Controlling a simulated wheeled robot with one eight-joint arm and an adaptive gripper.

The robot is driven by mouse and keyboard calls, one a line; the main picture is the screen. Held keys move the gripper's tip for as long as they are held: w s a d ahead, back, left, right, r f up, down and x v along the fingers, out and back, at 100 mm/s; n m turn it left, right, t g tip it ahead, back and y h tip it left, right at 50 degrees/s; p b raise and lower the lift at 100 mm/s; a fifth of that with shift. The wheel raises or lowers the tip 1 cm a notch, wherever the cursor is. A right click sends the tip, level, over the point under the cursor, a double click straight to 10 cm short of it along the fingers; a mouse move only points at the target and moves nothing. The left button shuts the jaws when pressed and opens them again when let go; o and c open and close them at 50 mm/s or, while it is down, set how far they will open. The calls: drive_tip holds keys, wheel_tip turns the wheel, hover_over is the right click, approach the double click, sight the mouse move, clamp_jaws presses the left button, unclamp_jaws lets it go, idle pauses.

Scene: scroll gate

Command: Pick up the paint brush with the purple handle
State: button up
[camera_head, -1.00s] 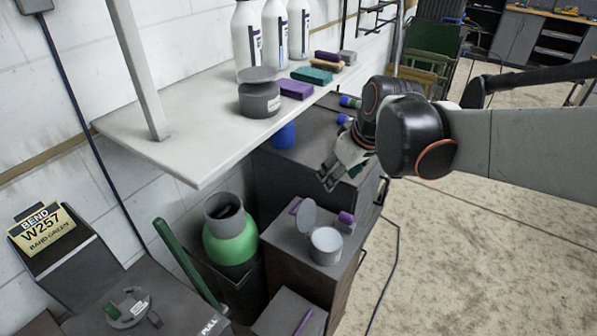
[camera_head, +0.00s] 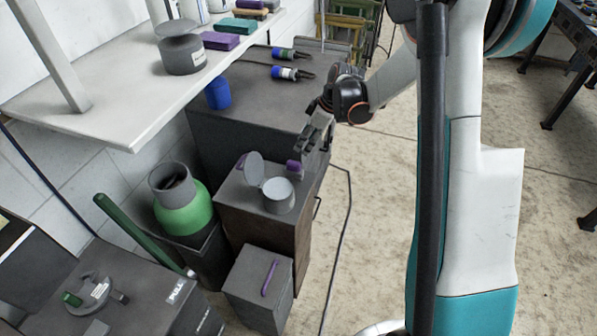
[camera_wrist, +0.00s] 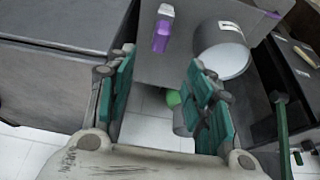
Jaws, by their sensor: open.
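My gripper (camera_head: 311,140) is open and empty, above and beside the right edge of the small grey cabinet (camera_head: 240,198). Its two green-padded fingers also show in the wrist view (camera_wrist: 165,100), with floor between them. A short purple object (camera_head: 293,166) stands out at that cabinet's right edge, just below my gripper. It also shows in the wrist view, beyond the fingers, as a purple piece (camera_wrist: 161,36) with a paler top. I cannot tell whether it is the brush. A thin purple stick (camera_head: 270,278) lies on the lower grey box; its kind is also unclear.
An open grey tin (camera_head: 279,195) stands on the small cabinet. A taller cabinet (camera_head: 252,100) behind holds a blue pot (camera_head: 218,93) and dark blue-ended tools (camera_head: 291,73). A white shelf (camera_head: 120,105) overhangs at left.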

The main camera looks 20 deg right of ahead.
sight(295, 162)
drive_tip(key=b+x, duration=0.2)
drive_tip(key=x, duration=0.6)
drive_tip(key=shift+f+b, duration=0.25)
drive_tip(key=shift+b, duration=0.05)
drive_tip(key=b+x, duration=0.1)
drive_tip(key=x, duration=0.2)
drive_tip(key=b+x, duration=0.1)
drive_tip(key=shift+s+d+f+b, duration=0.1)
drive_tip(key=shift+d+f+b, duration=0.2)
drive_tip(key=shift+f, duration=0.1)
drive_tip(key=shift+a+f, duration=0.2)
drive_tip(key=shift+f, duration=0.1)
drive_tip(key=shift+r, duration=0.1)
clamp_jaws()
